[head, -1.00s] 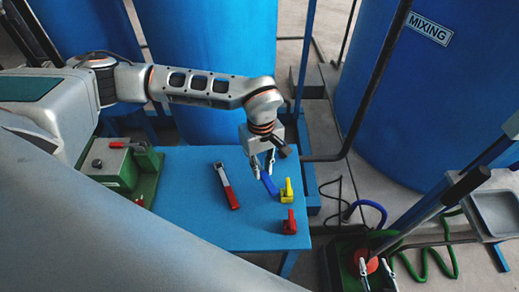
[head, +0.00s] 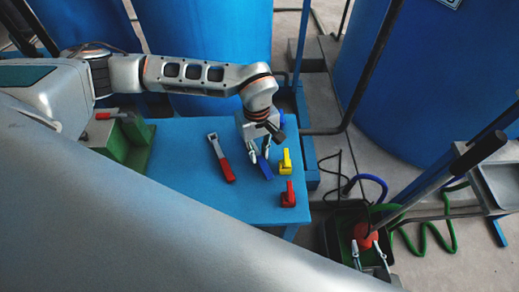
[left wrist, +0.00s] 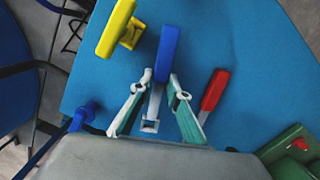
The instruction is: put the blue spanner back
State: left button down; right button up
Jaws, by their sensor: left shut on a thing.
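The blue spanner (head: 265,169) has a blue handle and a metal shaft. My left gripper (head: 259,152) is shut on its shaft, over the blue table, with the handle towards the table's near side. In the left wrist view the blue handle (left wrist: 167,52) sticks out beyond the fingertips (left wrist: 161,84), and the metal head shows between the fingers. I cannot tell whether the spanner touches the table. My right gripper (head: 366,245) is at the lower right, its fingers apart and empty, by an orange-red round thing (head: 365,232).
The blue table (head: 180,180) carries a red-handled spanner (head: 222,158) to the left, a yellow handle-shaped piece (head: 285,161) close to the right, and a red one (head: 288,194) nearer. A green device (head: 130,145) stands at the table's left. Large blue tanks (head: 222,60) rise behind.

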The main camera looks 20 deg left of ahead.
aim_at(258, 154)
pick_arm(q)
jog(key=shift+f+b, duration=0.3)
jog(key=shift+f, duration=0.4)
dwell(0.5)
jog(key=c, duration=1.8)
grip_release()
jog(key=shift+c, duration=0.2)
notch_tip(258, 154, up, 12)
jog(key=shift+w+a, duration=0.3)
